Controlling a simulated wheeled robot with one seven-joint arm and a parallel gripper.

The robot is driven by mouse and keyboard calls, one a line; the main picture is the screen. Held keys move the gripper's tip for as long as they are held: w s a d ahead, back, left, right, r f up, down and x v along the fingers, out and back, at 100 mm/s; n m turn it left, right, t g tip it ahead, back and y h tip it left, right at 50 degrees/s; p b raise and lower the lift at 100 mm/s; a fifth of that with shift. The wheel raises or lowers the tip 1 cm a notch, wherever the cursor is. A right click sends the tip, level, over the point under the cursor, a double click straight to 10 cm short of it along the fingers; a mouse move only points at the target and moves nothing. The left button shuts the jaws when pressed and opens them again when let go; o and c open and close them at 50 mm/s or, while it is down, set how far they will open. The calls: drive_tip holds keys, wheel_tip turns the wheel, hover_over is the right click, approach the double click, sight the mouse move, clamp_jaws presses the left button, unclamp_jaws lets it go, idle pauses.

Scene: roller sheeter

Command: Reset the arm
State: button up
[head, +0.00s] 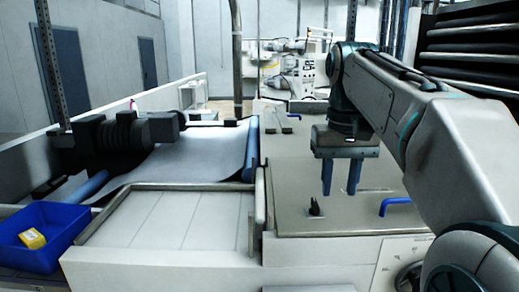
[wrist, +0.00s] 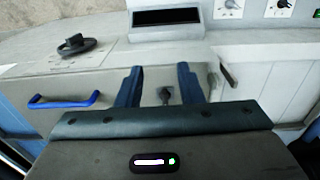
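My gripper (head: 341,190) hangs fingers-down above the flat light panel (head: 290,213) right of the roller in the head view. Its two blue fingers are apart with nothing between them. The knob (head: 316,207) stands on the panel left of the fingers in the head view. My arm reaches in from the right and hides part of the background.
A blue handle (head: 396,204) sits on the panel's right. A blue bin (head: 40,238) holding a yellow box (head: 32,238) stands far left. A sheet (head: 190,155) runs to a blue roller (head: 251,150). Dark rolls (head: 470,50) are stacked at upper right.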

drive_tip(key=s+f+t, duration=0.1)
drive_tip(key=s+f, duration=0.6)
drive_tip(key=f, duration=0.4)
drive_tip(key=s+f+t, duration=0.2)
drive_tip(key=s+f, duration=0.4)
drive_tip(key=f, duration=0.6)
drive_tip(key=shift+s, duration=0.35)
drive_tip(key=shift+f, duration=0.1)
